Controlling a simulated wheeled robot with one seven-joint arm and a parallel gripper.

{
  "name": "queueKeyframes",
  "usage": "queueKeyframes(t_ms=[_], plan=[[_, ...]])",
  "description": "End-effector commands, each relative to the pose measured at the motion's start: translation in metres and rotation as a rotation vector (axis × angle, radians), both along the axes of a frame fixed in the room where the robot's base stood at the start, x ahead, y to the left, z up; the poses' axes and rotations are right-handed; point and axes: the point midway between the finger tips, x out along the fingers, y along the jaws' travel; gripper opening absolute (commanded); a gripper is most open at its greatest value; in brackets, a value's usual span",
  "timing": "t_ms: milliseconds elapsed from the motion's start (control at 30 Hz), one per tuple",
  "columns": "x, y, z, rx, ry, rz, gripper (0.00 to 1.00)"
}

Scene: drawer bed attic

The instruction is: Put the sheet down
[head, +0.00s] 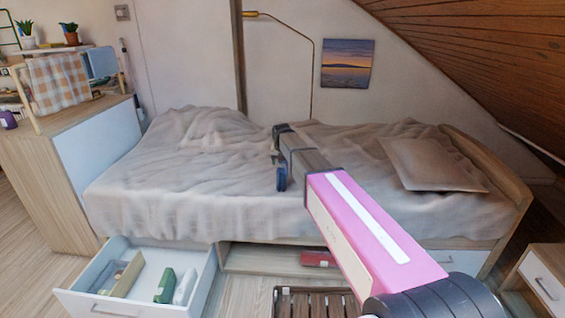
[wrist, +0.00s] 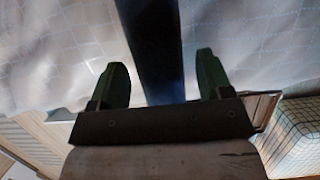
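A rumpled grey-beige sheet (head: 205,160) lies spread over the bed and hangs down its front side. My gripper (head: 280,172) is over the middle of the bed, close to the sheet; whether it touches the cloth I cannot tell. In the wrist view my gripper (wrist: 163,82) shows two dark green fingers standing wide apart. A dark blue band (wrist: 157,40) runs between the fingers, with a gap on its right side; I cannot tell what it is. Pale cloth with faint grid lines fills both sides of that view. No cloth is seen pinched between the fingers.
A pillow (head: 430,164) lies at the bed's right end. An open drawer (head: 140,290) with several small items juts out at front left. A slatted brown crate (head: 312,302) and a red item (head: 318,258) are below the bed front. The sloped wooden ceiling (head: 490,50) limits the right.

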Motion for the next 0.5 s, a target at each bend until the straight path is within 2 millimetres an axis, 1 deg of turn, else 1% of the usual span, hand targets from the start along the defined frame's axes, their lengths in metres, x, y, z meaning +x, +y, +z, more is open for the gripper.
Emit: queueKeyframes(t_ms=[333, 433, 500], plan=[[0.0, 0.0, 0.003, 0.0, 0.0, 0.0, 0.73], [-0.003, 0.0, 0.012, 0.001, -0.002, 0.0, 0.73], [-0.007, 0.0, 0.022, 0.001, -0.002, 0.0, 0.73]])
